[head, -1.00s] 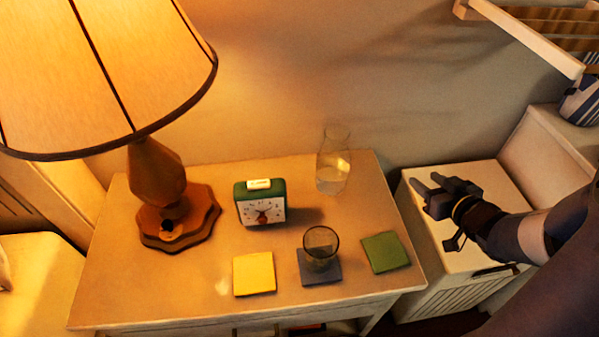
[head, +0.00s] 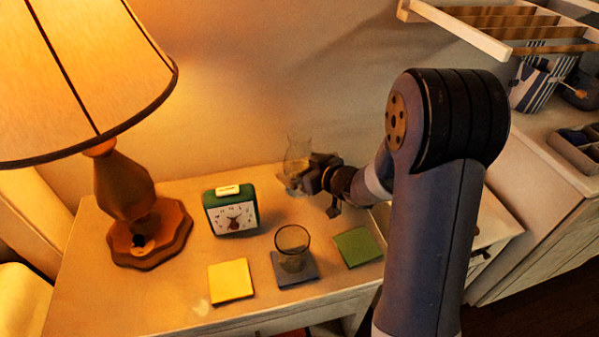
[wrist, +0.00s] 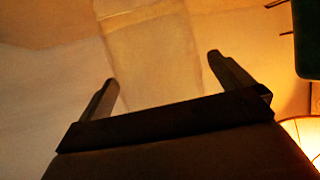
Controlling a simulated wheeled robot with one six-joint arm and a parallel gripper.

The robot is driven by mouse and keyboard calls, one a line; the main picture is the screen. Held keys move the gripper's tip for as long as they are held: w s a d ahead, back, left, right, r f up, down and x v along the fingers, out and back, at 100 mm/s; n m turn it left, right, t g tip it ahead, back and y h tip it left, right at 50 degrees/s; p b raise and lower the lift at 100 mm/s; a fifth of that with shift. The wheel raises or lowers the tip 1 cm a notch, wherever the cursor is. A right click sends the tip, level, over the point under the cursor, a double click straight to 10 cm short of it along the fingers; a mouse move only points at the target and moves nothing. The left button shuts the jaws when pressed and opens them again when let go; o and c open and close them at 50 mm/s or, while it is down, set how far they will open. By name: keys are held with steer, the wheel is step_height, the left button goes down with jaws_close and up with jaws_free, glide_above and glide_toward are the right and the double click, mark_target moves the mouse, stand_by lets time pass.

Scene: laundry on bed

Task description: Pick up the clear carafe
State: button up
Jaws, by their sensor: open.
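The clear carafe (head: 297,152) stands upright at the back right of the nightstand (head: 170,262), with some liquid low in it. My gripper (head: 305,174) is at its right side in the head view and covers part of its lower body. In the wrist view my gripper (wrist: 165,85) is open, its two fingers spread apart. A pale see-through shape, which looks like the carafe (wrist: 150,55), fills the space between and beyond the fingers. Whether either finger touches the glass cannot be told.
A green clock (head: 232,212) stands left of the carafe. A dark glass (head: 292,246) stands on a blue coaster (head: 296,277), between a yellow coaster (head: 230,281) and a green coaster (head: 358,247). A lamp (head: 128,190) stands at the left. The wall is close behind.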

steer(key=shift+w+a+f, duration=0.2)
steer(key=shift+w+a, duration=0.1)
steer(key=shift+w, duration=0.1)
steer(key=c, duration=1.5)
steer(key=shift+r, duration=0.1)
steer(key=shift+c, duration=0.5)
steer(key=shift+r, duration=0.1)
